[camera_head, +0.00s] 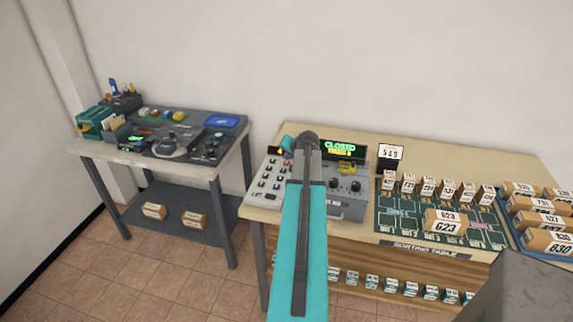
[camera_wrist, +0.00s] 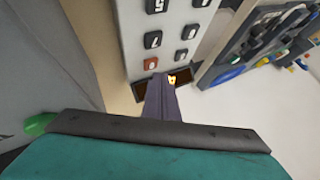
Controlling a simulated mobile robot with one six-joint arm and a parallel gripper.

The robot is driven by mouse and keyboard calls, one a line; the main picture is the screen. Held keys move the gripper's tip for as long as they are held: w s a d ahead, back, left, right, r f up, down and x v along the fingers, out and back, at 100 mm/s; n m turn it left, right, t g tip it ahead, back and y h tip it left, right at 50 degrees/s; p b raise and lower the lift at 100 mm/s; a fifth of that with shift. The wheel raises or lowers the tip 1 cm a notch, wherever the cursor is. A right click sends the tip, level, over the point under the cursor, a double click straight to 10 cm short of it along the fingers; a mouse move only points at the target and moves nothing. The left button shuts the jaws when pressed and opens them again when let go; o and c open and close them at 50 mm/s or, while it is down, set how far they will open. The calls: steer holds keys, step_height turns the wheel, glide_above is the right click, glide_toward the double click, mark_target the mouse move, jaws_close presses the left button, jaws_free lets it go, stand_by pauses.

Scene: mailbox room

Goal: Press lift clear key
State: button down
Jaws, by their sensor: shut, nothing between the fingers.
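A pale keypad panel (camera_head: 266,186) with rows of dark keys stands on the left end of the sorting table. It also shows in the wrist view (camera_wrist: 172,45), where one key is orange-red (camera_wrist: 151,64); its label is too small to read. An amber digit display (camera_wrist: 172,80) is at the panel's end; it shows in the head view too (camera_head: 279,151). My gripper (camera_wrist: 159,80) is shut and empty, its tip close to the orange-red key and overlapping the display strip. I cannot tell whether it touches. In the head view my arm hides the fingertips.
A grey control box (camera_head: 347,208) with knobs and a green "CLOSED" display (camera_head: 341,149) stands right of the keypad. Numbered boxes (camera_head: 445,222) fill the sorting table (camera_head: 350,134) farther right. A side table (camera_head: 228,170) with a control console (camera_head: 180,138) stands left, with floor between.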

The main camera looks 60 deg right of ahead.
steer(key=shift+f, duration=0.35)
steer(key=shift+s+a+f+b, duration=0.1)
steer(key=shift+a+f+b, duration=0.1)
steer(key=shift+f+b, duration=0.25)
steer(key=shift+s+a+f+b, duration=0.1)
steer(key=shift+a+f+b, duration=0.05)
steer(key=shift+f+b, duration=0.3)
stand_by(1.5)
steer(key=shift+r, duration=0.35)
stand_by(0.4)
steer(key=shift+w+d+r+p, duration=0.15)
steer(key=shift+r+p, duration=0.5)
steer(key=shift+r, duration=0.7)
steer(key=shift+w+d+r+p, duration=0.1)
steer(key=shift+r+p, duration=0.55)
steer(key=shift+r, duration=0.65)
